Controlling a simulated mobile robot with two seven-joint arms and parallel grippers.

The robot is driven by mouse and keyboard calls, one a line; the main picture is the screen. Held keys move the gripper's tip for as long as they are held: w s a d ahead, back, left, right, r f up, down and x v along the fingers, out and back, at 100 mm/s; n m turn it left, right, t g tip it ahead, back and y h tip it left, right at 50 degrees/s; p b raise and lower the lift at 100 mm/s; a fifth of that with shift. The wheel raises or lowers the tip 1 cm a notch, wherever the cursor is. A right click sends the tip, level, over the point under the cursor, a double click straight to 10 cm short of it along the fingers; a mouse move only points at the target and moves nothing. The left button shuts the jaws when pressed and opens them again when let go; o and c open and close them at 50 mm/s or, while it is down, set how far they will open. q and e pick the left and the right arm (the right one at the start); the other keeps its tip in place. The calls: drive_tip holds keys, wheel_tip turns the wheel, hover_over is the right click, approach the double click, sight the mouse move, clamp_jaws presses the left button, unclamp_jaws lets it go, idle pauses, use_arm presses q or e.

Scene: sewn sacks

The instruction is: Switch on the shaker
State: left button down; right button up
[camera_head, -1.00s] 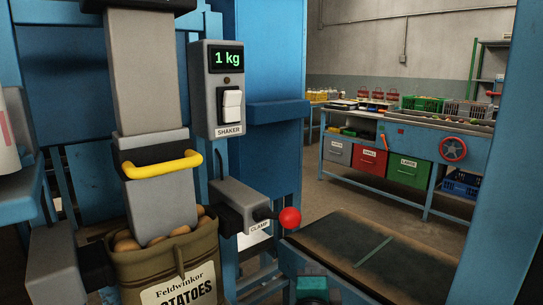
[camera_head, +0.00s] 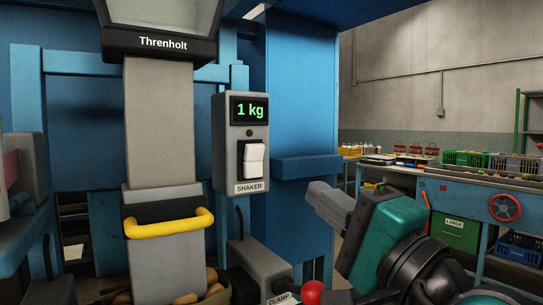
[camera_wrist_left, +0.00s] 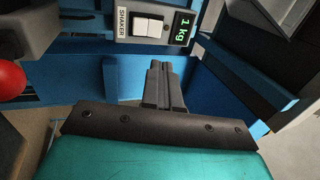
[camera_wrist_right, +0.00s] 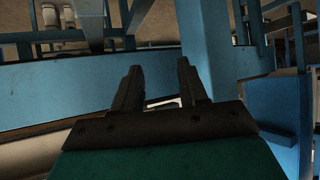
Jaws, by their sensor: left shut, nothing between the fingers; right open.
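The grey shaker box (camera_head: 226,150) stands on the blue frame. Its display (camera_head: 250,111) reads 1 kg, and the small lamp below it is dark. The white rocker switch (camera_head: 253,160) sits above the SHAKER label. The switch also shows in the left wrist view (camera_wrist_left: 148,28), beyond the fingertips. My left gripper (camera_head: 322,202) is shut and empty, to the right of and lower than the switch, apart from the box. Its closed fingers show in the left wrist view (camera_wrist_left: 160,68). My right gripper (camera_wrist_right: 158,75) is open and empty, with no shaker in its view; it is outside the head view.
A grey spout with a yellow handle (camera_head: 170,223) stands left of the shaker, over a potato sack mostly cut off below. A blue ledge (camera_head: 307,168) juts out right of the switch. A sorting bench stands behind at right.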

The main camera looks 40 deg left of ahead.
sight(260, 147)
use_arm(q)
drive_tip(key=p+x, duration=0.1)
drive_tip(key=x, duration=1.2)
drive_tip(key=shift+a+p, duration=0.1)
drive_tip(key=shift+p, duration=0.3)
drive_tip(key=shift+w+a+r, duration=0.1)
drive_tip(key=shift+w+a, duration=0.1)
drive_tip(key=shift+a, duration=0.2)
use_arm(e)
drive_tip(key=shift+s+d+r, duration=0.2)
drive_tip(key=shift+d+r, duration=0.15)
drive_tip(key=shift+d, duration=0.05)
